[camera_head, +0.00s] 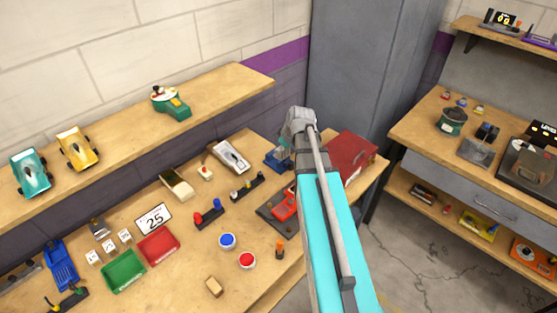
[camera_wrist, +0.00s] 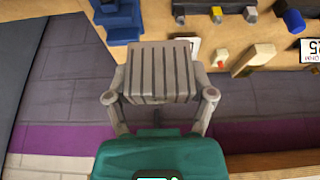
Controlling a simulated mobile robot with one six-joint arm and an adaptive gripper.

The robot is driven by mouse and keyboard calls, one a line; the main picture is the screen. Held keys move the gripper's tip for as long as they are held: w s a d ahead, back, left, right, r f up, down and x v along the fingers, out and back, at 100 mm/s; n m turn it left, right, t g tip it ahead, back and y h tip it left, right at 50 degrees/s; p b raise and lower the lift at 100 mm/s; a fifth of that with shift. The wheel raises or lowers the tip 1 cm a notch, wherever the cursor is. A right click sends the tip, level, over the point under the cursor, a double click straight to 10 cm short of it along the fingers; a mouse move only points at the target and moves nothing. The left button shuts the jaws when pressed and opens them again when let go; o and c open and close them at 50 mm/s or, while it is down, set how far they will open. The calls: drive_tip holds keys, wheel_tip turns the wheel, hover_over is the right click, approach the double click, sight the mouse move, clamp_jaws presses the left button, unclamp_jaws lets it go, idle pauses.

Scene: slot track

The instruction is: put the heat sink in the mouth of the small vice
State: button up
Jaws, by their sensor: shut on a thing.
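The heat sink (camera_wrist: 160,72) is a grey finned block in the wrist view. My gripper (camera_wrist: 160,97) is shut on it, with one finger at each side. The small vice (camera_wrist: 122,22) is blue and stepped, at the top left of the wrist view, beyond the heat sink and apart from it in the picture. In the head view the small vice (camera_head: 275,159) is at the back of the bench, left of my arm and partly covered by it. My gripper and the heat sink are not clear in the head view. The vice's mouth cannot be made out.
A red box (camera_head: 352,156) stands right of my arm. A black rack (camera_head: 247,188) and a white device (camera_head: 230,156) are left of the vice. A larger blue tool (camera_head: 62,264) is at the bench's far left. A shelf (camera_head: 215,90) runs above the bench's back.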

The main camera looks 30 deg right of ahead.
drive_tip(key=w+d+f+b, duration=0.3)
drive_tip(key=w+f+b, duration=0.1)
drive_tip(key=w, duration=0.5)
drive_tip(key=b, duration=0.5)
hover_over(273, 152)
drive_tip(key=s, duration=0.3)
drive_tip(key=shift+w+d+f, duration=0.1)
drive_tip(key=shift+d+f, duration=0.05)
drive_tip(key=shift+f, duration=1.15)
drive_tip(key=shift+w+d+f, duration=0.1)
drive_tip(key=shift+d+f, duration=0.05)
drive_tip(key=shift+f, duration=1.1)
drive_tip(key=shift+f, duration=0.1)
drive_tip(key=shift+w+d+f+b, duration=0.15)
drive_tip(key=shift+w+f+b, duration=0.3)
drive_tip(key=shift+b, duration=0.15)
drive_tip(key=shift+f+b, duration=1.45)
drive_tip(key=shift+f+b, duration=0.6)
drive_tip(key=shift+f, duration=0.05)
